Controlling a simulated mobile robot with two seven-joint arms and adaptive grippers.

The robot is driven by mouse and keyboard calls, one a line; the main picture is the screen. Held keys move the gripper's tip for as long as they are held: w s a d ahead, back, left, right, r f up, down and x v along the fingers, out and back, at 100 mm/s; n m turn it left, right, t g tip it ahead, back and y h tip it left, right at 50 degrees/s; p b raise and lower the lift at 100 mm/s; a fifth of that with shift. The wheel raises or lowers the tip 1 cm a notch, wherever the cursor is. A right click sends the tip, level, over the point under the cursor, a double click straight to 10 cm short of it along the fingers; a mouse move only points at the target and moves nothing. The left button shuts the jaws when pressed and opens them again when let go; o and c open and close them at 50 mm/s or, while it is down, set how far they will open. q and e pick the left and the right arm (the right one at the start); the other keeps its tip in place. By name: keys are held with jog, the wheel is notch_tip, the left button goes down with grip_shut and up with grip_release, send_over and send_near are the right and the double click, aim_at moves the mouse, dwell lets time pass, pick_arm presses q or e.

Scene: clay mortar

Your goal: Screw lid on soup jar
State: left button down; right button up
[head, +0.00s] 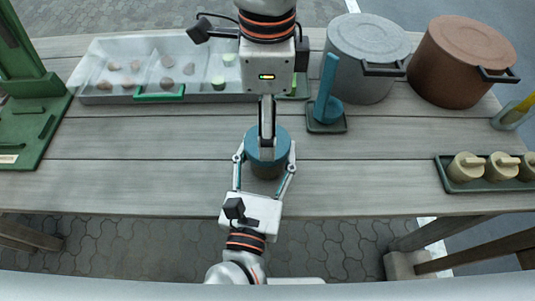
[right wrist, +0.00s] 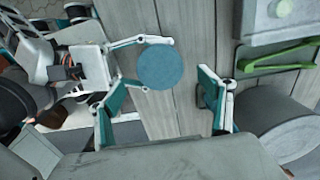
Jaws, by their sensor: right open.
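My right gripper (head: 266,128) comes from the top, above the jar, and partly covers the lid. Its teal fingers are wide apart and empty in the right wrist view (right wrist: 160,110).
A clear tray (head: 105,98) with food pieces and green handles lies at the back left. A grey pot (head: 365,55), a brown pot (head: 460,60) and a blue-handled tool (head: 327,85) on a stand are to the right. A green tray (head: 450,185) holds several cream jars.

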aim_at(263, 168)
notch_tip(263, 168, up, 6)
jog(key=shift+r, duration=0.1)
pick_arm(q)
jog(key=c, duration=0.8)
grip_release()
jog(key=s, duration=0.3)
jog(key=s+a, duration=0.1)
jog(key=s, duration=0.2)
jog(key=shift+s+a, duration=0.15)
jog(key=shift+s, duration=0.1)
jog(key=shift+s+a, duration=0.1)
jog(key=shift+s, duration=0.35)
jog(key=shift+r, duration=0.1)
pick_arm(e)
jog(key=shift+a, duration=0.1)
